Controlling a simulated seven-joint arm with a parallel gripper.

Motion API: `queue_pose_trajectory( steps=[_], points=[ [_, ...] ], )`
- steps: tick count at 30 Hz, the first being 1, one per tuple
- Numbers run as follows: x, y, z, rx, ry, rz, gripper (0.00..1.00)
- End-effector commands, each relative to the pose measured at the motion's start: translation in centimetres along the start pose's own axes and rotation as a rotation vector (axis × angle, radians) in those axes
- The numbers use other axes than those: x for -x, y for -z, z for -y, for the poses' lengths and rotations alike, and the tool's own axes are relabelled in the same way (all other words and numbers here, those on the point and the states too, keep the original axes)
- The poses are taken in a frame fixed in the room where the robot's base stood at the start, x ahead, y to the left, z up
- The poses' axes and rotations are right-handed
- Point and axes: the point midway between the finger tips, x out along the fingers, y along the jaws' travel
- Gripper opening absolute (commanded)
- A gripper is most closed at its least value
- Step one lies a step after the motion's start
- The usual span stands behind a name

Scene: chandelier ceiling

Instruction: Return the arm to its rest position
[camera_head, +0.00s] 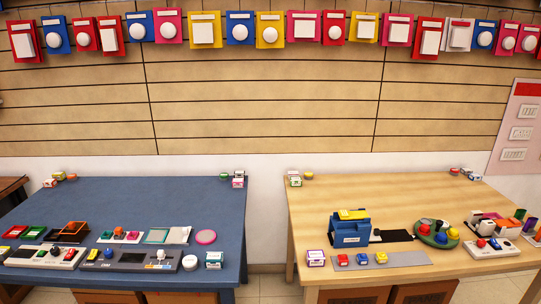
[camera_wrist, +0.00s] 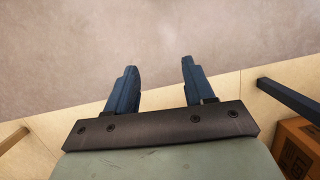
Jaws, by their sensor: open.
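My gripper (camera_wrist: 160,80) shows in the wrist view with its two dark blue fingers apart and nothing between them. It hangs over a bare pale floor, clear of any object. The head view does not show my arm or my gripper. No object is in contact with the fingers in the wrist view.
In the head view a blue table (camera_head: 130,205) stands at left and a wooden table (camera_head: 310,220) at right, both with small items along their front. A blue box (camera_head: 350,230) and a green round tray (camera_head: 436,240) stand on the wooden table. A gap separates the tables.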

Motion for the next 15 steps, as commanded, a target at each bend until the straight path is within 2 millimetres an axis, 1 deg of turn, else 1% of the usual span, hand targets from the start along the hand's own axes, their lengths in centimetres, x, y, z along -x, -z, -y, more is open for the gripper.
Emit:
queue_pose_trajectory(
  steps=[1,3,5,6,9,12,15],
  points=[
    [-0.7,-2.2,1.9,0.011,0.001,0.038,0.53],
    [-1.6,-4.6,4.0,0.017,0.000,0.085,0.53],
    [-2.2,-6.8,5.6,0.022,-0.003,0.128,0.53],
    [-2.6,-8.2,6.6,0.025,-0.007,0.154,0.53],
    [-3.4,-11.6,8.5,0.029,-0.020,0.219,0.53],
    [-3.9,-14.5,9.8,0.032,-0.035,0.270,0.53],
    [-4.2,-16.5,10.5,0.032,-0.049,0.308,0.53]
  ],
)
